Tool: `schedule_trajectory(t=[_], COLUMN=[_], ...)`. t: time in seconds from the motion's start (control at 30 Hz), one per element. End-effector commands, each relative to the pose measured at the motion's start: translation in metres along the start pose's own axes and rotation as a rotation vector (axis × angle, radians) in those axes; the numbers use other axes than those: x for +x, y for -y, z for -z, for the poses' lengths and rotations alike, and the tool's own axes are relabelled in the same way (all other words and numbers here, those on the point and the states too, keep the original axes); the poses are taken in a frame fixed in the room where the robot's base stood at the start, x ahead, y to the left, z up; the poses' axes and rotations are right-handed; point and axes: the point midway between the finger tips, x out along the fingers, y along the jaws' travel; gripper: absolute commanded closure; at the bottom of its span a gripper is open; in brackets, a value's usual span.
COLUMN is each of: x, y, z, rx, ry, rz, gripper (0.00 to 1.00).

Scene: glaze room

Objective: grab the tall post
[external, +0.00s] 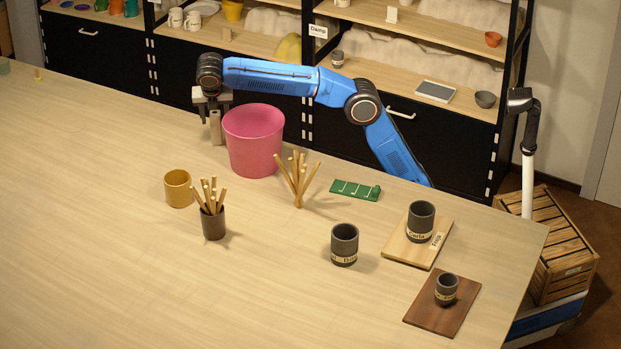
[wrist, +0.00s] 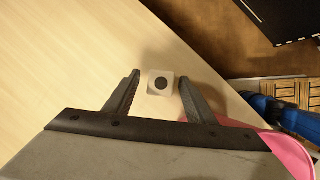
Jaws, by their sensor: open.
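The tall post (wrist: 153,88) shows from above in the wrist view as a pale square top with a dark round spot. My gripper (wrist: 159,81) is open, with one finger on each side of the post and a gap showing to both. In the external view the gripper (external: 212,103) points down at the back of the table, and the pale post (external: 216,131) stands upright below it, left of a pink bucket. The gripper hides the post's top there.
The pink bucket (external: 254,145) stands close on the post's right. The table's left is mostly clear.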

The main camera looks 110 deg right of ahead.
Motion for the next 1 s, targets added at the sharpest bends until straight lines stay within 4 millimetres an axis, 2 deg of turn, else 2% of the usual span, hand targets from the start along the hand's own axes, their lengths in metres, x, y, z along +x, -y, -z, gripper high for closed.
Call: schedule_trajectory(t=[0.33,0.67,0.7,0.9,1.0], x=[0.045,0.053,0.053,0.053,0.053], y=[0.001,0.000,0.000,0.000,0.000], z=[0.000,0.000,0.000,0.000,0.000], rx=[0.000,0.001,0.001,0.001,0.001], ry=[-0.001,-0.001,-0.001,-0.001,-0.001], rz=[0.002,0.000,0.000,0.000,0.000], gripper=[0.50,0.50,0.52,1.00,1.00])
